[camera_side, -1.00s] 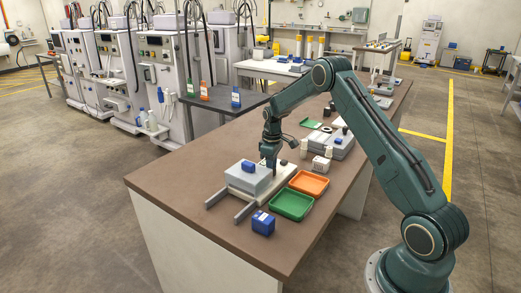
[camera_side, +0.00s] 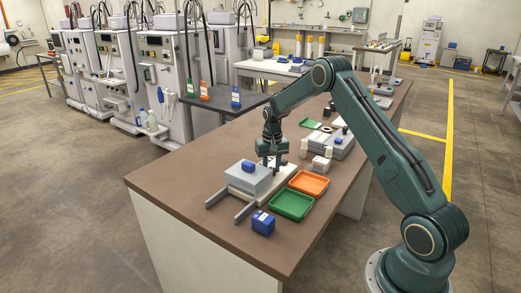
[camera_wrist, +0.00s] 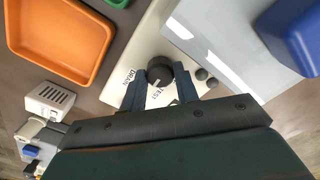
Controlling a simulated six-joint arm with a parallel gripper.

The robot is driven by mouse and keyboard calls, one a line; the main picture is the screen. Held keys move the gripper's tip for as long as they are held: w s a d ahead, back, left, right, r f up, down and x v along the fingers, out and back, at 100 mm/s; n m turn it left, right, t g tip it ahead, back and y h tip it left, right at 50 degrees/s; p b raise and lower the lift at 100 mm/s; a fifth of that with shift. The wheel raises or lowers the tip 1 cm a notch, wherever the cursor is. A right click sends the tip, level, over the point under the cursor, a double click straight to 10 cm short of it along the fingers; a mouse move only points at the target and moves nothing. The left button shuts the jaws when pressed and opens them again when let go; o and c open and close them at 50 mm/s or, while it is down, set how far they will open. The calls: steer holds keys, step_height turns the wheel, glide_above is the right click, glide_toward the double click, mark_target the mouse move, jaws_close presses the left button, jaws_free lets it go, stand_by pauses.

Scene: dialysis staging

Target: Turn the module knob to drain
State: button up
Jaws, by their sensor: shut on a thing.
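The module (camera_side: 232,188) is a pale base with a grey box on it, on the brown bench in the side view. Its panel (camera_wrist: 118,88) shows in the wrist view, with a round black knob (camera_wrist: 159,69) and the printed words DRAIN and TEST beside it. My gripper (camera_wrist: 160,84) points down at the panel, with one finger on each side of the knob, shut on it. In the side view my gripper (camera_side: 270,163) is at the module's far end; the knob is too small to make out there. A short pale mark shows on the knob; its exact setting is unclear.
An orange tray (camera_side: 310,184) and a green tray (camera_side: 292,205) lie right of the module. A blue box (camera_side: 263,223) stands near the front edge. Another blue block (camera_side: 249,167) sits on the grey box. A small white box (camera_side: 320,164) stands behind the orange tray.

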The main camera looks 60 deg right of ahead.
steer(key=m, duration=0.6)
steer(key=shift+m, duration=0.4)
steer(key=o, duration=1)
steer(key=shift+c, duration=0.2)
steer(key=shift+r, duration=0.15)
step_height(320, 180, up, 14)
steer(key=shift+f, duration=0.2)
